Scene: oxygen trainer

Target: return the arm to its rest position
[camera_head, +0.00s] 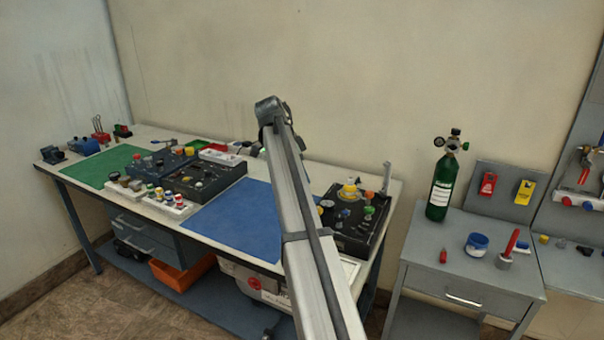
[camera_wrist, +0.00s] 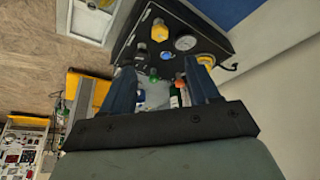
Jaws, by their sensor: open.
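My gripper (camera_wrist: 160,66) shows in the wrist view as two blue fingers on a dark mount. The fingers stand well apart with nothing held between them. Beyond them is a black control panel (camera_wrist: 127,55) with a yellow knob, a round gauge and coloured fittings; the fingers hide parts of it. I cannot tell the distance to it. In the head view my arm rises through the middle in front of the bench, and I cannot make out the fingers there. The same panel (camera_head: 345,240) stands at the bench's right end, just right of my arm.
The long bench (camera_head: 150,135) carries a green mat (camera_head: 103,168), trainer boxes and a blue mat (camera_head: 240,222). Right of it, a grey cabinet (camera_head: 420,248) holds a green oxygen cylinder (camera_head: 441,190), a blue-and-white tub (camera_head: 477,244) and a red-handled tool (camera_head: 510,245). Open space shows above the bench.

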